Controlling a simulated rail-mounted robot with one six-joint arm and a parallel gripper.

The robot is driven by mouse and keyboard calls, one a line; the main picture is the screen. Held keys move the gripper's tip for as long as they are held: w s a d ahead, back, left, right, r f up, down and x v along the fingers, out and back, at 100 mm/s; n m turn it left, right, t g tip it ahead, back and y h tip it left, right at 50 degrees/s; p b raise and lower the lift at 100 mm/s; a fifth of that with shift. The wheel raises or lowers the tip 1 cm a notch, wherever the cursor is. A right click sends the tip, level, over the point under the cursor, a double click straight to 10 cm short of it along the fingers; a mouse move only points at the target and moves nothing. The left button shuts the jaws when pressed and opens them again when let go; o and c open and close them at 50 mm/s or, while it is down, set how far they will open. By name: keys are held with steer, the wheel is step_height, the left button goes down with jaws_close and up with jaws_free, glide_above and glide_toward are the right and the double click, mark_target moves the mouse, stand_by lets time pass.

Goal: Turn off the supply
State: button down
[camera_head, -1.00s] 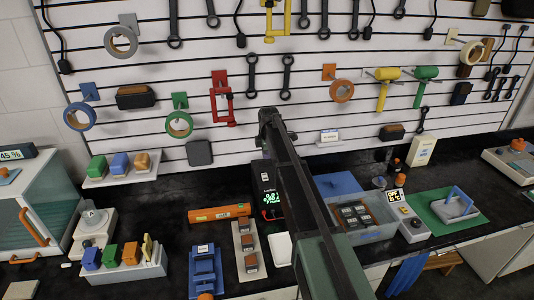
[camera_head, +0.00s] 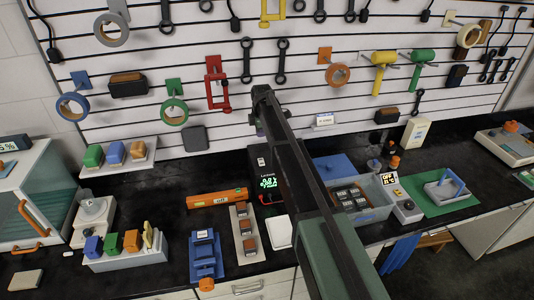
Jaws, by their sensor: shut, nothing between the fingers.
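The supply (camera_head: 268,182) is a black box on the dark bench, centre of the head view, against the back wall. Its front shows a lit green display and a red part below it. My dark arm crosses in front of its right side and hides that part, so I cannot make out a switch there. My arm rises from the bottom right to a joint above the supply. The fingers of my gripper cannot be made out; the arm hides that area.
An orange level (camera_head: 217,198) lies left of the supply, a white plate (camera_head: 279,232) in front. A grey bin (camera_head: 377,211) and a small box with an OFF display (camera_head: 405,211) stand right. A blue vise (camera_head: 205,258) is at the front. Tools hang on the slatted wall.

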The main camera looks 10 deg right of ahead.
mark_target(261, 162)
steer(key=f+b, duration=0.4)
steer(key=w+f+b, duration=0.1)
steer(key=f+b, duration=0.9)
steer(key=shift+w+a, duration=0.1)
steer(key=shift+w, duration=0.3)
steer(key=shift+w+f+b, duration=0.1)
steer(key=shift+f+b, duration=0.2)
steer(key=shift+b, duration=0.05)
steer(key=shift+r, duration=0.2)
steer(key=shift+s, duration=0.25)
steer(key=shift+s+r+p, duration=0.1)
steer(key=shift+s+p, duration=0.25)
steer(key=shift+s, duration=0.25)
